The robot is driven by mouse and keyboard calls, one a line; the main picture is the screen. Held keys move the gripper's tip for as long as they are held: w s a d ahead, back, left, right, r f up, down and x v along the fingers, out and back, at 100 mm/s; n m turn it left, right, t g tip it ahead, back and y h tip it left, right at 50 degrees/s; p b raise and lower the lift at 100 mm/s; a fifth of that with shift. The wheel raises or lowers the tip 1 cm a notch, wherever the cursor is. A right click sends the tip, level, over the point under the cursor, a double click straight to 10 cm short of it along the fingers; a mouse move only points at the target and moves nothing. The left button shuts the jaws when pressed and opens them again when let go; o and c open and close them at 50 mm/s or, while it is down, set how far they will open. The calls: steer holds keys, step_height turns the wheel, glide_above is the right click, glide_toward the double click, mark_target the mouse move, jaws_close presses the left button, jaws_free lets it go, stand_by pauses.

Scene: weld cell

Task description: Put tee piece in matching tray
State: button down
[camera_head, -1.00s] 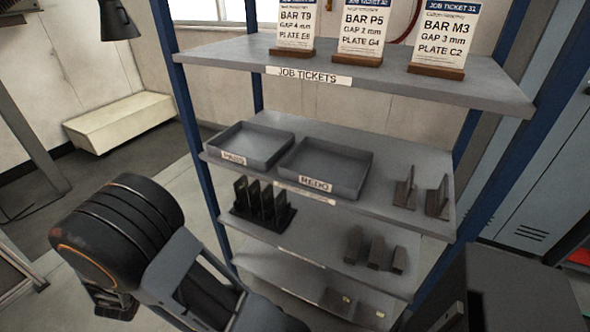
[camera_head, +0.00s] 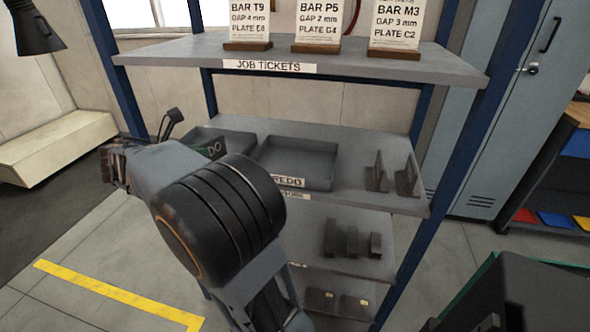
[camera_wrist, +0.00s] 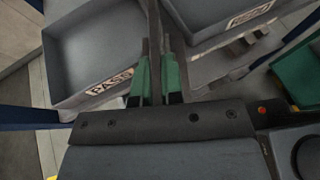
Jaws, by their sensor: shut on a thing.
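In the wrist view my gripper (camera_wrist: 156,82) has two green-padded fingers closed on the tee piece (camera_wrist: 153,40), a thin dark grey plate pointing away from me. How much of it lies behind the fingers is hidden. The PASS tray (camera_wrist: 62,68) is to the left of the fingers, and the REDO tray (camera_wrist: 207,38) is to the upper right. In the head view the REDO tray (camera_head: 296,178) is on the middle shelf and looks empty. The PASS tray (camera_head: 235,137) beside it is partly hidden by my arm. The fingers cannot be made out there.
Two upright dark tee-shaped pieces (camera_head: 376,173) stand right of the REDO tray. Dark blocks (camera_head: 350,241) sit on the shelf below. The job tickets shelf (camera_head: 420,66) overhangs the trays, and blue posts (camera_head: 449,165) frame the rack. Open floor (camera_head: 60,240) lies at left.

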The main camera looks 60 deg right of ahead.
steer(key=s+d+r+m+g+y+b, duration=0.1)
steer(key=s+d+r+m+g, duration=0.2)
steer(key=s, duration=0.5)
steer(key=s+d+r+m+g, duration=0.25)
steer(key=s+d, duration=0.25)
steer(key=s, duration=0.4)
steer(key=b, duration=0.3)
glide_above(297, 168)
steer(key=shift+n, duration=0.35)
step_height(297, 168, down, 9)
steer(key=shift+s+r, duration=0.15)
steer(key=shift+r, duration=0.05)
steer(key=shift+f+b, duration=0.6)
steer(key=shift+f, duration=0.9)
steer(key=shift+f, duration=0.15)
